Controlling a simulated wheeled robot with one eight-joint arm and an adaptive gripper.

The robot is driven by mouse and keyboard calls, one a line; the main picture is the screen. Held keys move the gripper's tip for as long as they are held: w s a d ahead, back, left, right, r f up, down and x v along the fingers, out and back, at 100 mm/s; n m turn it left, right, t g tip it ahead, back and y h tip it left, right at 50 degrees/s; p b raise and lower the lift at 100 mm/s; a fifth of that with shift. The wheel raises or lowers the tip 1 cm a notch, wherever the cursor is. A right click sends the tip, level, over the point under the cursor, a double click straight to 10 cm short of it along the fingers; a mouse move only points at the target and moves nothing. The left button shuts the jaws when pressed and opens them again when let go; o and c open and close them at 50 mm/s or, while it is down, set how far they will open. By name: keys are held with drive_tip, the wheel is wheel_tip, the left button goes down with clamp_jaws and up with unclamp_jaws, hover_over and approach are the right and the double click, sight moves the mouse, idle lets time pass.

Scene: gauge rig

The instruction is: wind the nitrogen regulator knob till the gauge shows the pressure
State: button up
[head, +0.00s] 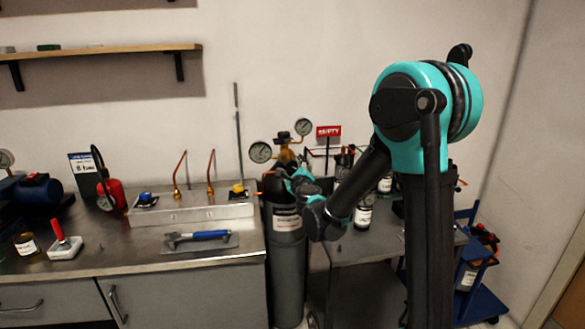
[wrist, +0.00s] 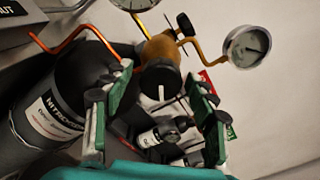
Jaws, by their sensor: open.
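The nitrogen cylinder (head: 288,265) stands between the two benches; its label reads NITROGEN in the wrist view (wrist: 62,100). A brass regulator (wrist: 162,50) sits on it with a dark round knob (wrist: 160,80) bearing a white mark. One round gauge (wrist: 247,46) shows at upper right in the wrist view; the other (wrist: 133,3) is cut by the top edge. Both gauges (head: 260,152) (head: 303,127) show in the head view, too small to read. My gripper (wrist: 163,77) is open, its fingertips either side of the knob in the picture; contact is unclear.
A card (head: 84,170), apparently reading 8 bar, stands on the left bench beside a red extinguisher (head: 111,194). A red EMPTY sign (head: 328,131) is right of the regulator. Bottles (head: 363,215) stand on the right bench. An orange pipe (wrist: 75,38) runs close by my left finger.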

drive_tip(key=v, duration=1.2)
drive_tip(key=s+d+f+n+g+h, duration=0.2)
drive_tip(key=s+d+f+n+g, duration=0.4)
drive_tip(key=s+d+f+n, duration=0.4)
drive_tip(key=s+d+f+n+g+h, duration=0.3)
drive_tip(key=s+d+f+n+g, duration=0.4)
drive_tip(key=s+d+f+n, duration=0.4)
drive_tip(key=s+d+n, duration=0.2)
drive_tip(key=s+d, duration=0.2)
drive_tip(key=shift+n, duration=0.4)
drive_tip(key=shift+w+a, duration=0.1)
